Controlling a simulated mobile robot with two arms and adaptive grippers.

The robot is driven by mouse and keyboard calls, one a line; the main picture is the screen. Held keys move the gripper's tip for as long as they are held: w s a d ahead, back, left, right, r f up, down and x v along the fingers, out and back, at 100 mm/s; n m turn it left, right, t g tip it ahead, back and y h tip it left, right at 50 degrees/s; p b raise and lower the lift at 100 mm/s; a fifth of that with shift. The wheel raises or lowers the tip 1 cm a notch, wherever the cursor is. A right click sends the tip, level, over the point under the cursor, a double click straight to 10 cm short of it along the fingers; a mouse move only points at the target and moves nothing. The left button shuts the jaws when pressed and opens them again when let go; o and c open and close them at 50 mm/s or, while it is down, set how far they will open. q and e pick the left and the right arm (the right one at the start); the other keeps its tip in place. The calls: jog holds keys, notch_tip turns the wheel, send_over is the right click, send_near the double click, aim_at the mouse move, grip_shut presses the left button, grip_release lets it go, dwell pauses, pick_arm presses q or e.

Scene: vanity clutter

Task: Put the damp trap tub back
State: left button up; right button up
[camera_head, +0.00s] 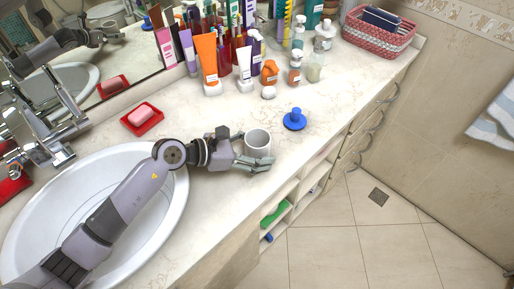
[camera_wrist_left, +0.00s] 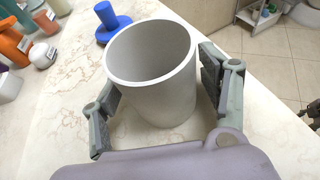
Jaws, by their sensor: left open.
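A pale grey, open-topped round tub (camera_head: 257,141) stands upright on the marble counter, right of the basin; I take it to be the damp trap tub. It fills the middle of the left wrist view (camera_wrist_left: 155,85) and looks empty as far as I see into it. My left gripper (camera_head: 254,152) is open, with one finger on each side of the tub. In the wrist view the fingers (camera_wrist_left: 160,88) flank its wall; whether they touch it I cannot tell. My right gripper is not in view.
A blue knobbed object (camera_head: 294,120) stands just beyond the tub. Bottles and tubes (camera_head: 207,60) crowd the counter's back by the mirror. A red soap dish (camera_head: 142,119) lies behind the basin (camera_head: 28,200). A pink basket (camera_head: 378,38) is far right. Open shelves (camera_head: 290,198) sit below the counter edge.

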pick_arm(q)
jog(key=shift+r, duration=0.3)
jog(key=b+v, duration=0.1)
jog(key=v, duration=0.2)
jog(key=b+v, duration=0.1)
jog(key=v, duration=0.6)
jog(key=shift+s+a+f+b, duration=0.15)
jog(key=shift+s+a+b, duration=0.05)
jog(key=shift+a+b, duration=0.2)
jog(key=shift+s+a+r, duration=0.2)
jog(key=shift+a+r, duration=0.2)
jog(key=shift+a, duration=0.1)
